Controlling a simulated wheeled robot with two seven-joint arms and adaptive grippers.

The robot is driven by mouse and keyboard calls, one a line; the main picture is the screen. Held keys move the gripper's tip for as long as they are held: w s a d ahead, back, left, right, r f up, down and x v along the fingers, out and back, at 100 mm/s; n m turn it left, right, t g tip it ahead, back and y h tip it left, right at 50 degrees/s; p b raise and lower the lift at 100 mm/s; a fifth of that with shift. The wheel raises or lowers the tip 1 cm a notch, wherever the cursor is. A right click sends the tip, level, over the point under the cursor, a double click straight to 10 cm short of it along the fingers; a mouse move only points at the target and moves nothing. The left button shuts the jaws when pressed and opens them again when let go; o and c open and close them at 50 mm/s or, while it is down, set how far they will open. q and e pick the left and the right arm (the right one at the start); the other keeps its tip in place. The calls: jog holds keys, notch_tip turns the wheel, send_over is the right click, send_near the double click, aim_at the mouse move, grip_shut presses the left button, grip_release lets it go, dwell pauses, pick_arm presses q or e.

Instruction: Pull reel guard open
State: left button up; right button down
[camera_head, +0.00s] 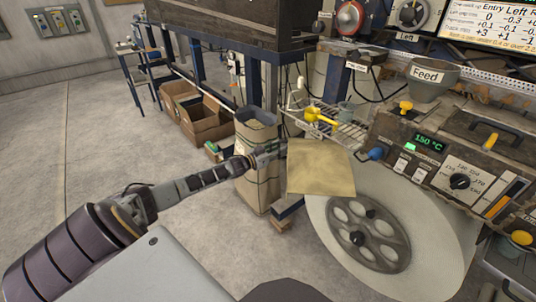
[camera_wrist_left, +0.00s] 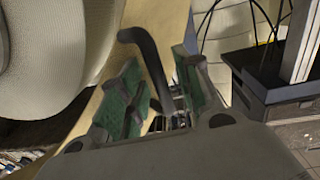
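The reel guard is a flat tan panel (camera_head: 320,168) over the upper part of the large pale reel (camera_head: 440,235), in the head view. It fills a tan band in the left wrist view (camera_wrist_left: 158,14), with a dark bent handle (camera_wrist_left: 146,47) on it. My left gripper (camera_head: 272,150) is at the panel's left edge in the head view. In the left wrist view its green-padded fingers (camera_wrist_left: 160,92) stand apart, with the handle between them. Whether both pads touch the handle is not clear. The handle is hidden in the head view. My right gripper is not in view.
A control panel with a 150 °C display (camera_head: 429,142) is right of the guard, with a blue knob (camera_head: 376,154) close by. A wire rack (camera_head: 345,128) with a yellow scoop is above. A tall paper-lined bin (camera_head: 256,187) stands just behind my left gripper. Floor at left is open.

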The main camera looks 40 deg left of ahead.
pick_arm(q)
jog(key=shift+s, duration=0.1)
jog(key=v, duration=1.1)
jog(key=shift+s, duration=0.25)
dwell(0.9)
jog(key=shift+a, duration=0.15)
dwell(0.3)
